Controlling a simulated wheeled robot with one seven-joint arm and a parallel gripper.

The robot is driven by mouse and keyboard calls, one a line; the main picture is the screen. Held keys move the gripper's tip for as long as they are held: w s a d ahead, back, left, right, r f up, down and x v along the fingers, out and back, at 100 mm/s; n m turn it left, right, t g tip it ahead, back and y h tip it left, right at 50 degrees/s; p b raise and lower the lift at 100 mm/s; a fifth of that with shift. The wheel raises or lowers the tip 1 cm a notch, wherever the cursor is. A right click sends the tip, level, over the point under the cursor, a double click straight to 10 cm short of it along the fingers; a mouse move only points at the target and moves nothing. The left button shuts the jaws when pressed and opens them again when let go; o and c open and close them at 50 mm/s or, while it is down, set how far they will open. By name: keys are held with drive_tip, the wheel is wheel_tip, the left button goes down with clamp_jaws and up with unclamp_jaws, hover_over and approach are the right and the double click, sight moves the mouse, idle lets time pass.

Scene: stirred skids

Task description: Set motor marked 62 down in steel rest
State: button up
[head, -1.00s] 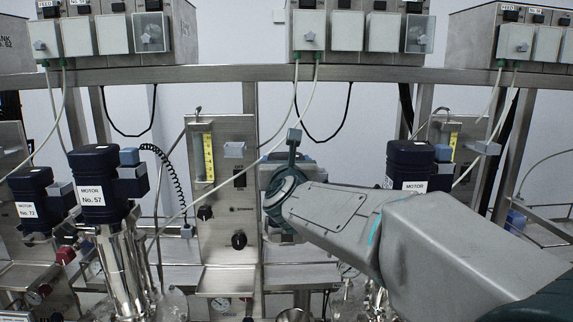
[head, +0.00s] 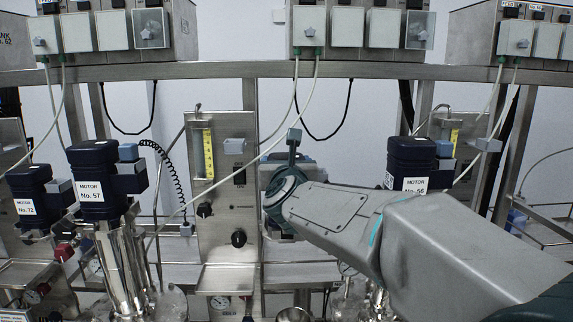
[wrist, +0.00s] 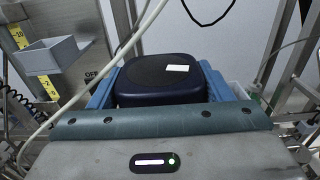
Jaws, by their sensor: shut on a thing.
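My gripper (wrist: 162,92) is shut on a dark navy motor (wrist: 150,72), with a blue finger on each side of it in the wrist view. A pale label is on the motor's top, but I cannot read a number there. In the head view my forearm and wrist hide most of the gripper (head: 283,172) and the held motor, in front of the steel frame right of the central panel. A steel ledge (head: 227,279) juts from the foot of that panel. I cannot tell whether it is the steel rest. What lies below the held motor is hidden.
Motor No. 57 (head: 97,170) and motor No. 72 (head: 32,190) stand at left. Motor No. 56 (head: 410,158) stands close to my forearm at right. Pale cables (head: 228,163) cross in front of the panel (head: 222,235). Control boxes (head: 362,28) line the rail above.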

drive_tip(key=shift+f+b, duration=0.75)
drive_tip(key=shift+b, duration=0.5)
drive_tip(key=o, duration=1.8)
drive_tip(key=shift+c, duration=0.2)
drive_tip(key=shift+f, duration=0.3)
drive_tip(key=s+b, duration=0.1)
drive_tip(key=s, duration=1.3)
drive_tip(key=shift+r, duration=0.2)
